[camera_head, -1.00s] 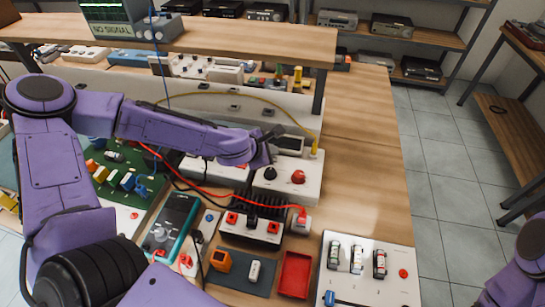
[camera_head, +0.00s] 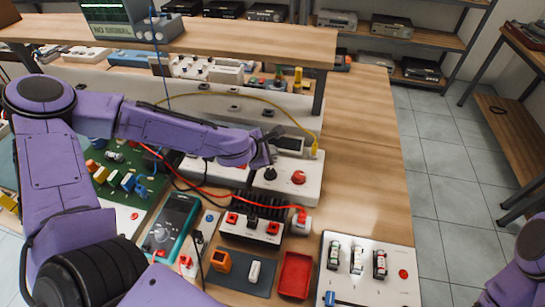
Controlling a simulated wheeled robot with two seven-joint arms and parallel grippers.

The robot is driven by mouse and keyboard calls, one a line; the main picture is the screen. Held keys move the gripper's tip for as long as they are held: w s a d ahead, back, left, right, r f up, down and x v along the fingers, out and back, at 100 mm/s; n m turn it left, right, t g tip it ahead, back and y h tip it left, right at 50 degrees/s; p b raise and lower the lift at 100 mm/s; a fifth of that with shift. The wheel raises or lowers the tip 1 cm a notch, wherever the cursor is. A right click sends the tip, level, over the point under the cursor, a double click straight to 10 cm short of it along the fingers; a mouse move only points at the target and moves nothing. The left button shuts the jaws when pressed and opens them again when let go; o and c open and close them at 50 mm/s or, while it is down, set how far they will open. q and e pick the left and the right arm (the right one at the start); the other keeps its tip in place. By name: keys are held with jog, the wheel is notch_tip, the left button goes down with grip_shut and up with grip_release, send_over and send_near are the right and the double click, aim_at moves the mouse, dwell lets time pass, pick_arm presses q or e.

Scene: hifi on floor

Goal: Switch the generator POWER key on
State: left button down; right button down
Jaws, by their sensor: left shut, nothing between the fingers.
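My left gripper (camera_head: 267,160) reaches in from the left over the generator, shut and empty, just beyond the black knob. I cannot tell whether it touches the panel. My right gripper is out of view.
A black finned block (camera_head: 262,208) with a red cable stands in front of the generator. A meter (camera_head: 171,226), a red tray (camera_head: 295,275) and a white fuse panel (camera_head: 365,277) lie nearer. A shelf (camera_head: 230,38) overhangs behind. Bare bench (camera_head: 362,170) lies to the right.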

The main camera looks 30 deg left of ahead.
pick_arm(q)
jog(key=shift+f, duration=0.15)
dwell(0.3)
jog(key=shift+f+b, duration=0.35)
jog(key=shift+b, duration=0.1)
jog(key=shift+r, duration=0.1)
jog(key=shift+r+p, duration=0.4)
jog(key=shift+p, duration=0.15)
notch_tip(320, 180, up, 6)
jog(key=p, duration=0.5)
jog(key=shift+p, duration=0.35)
jog(key=shift+f, duration=0.1)
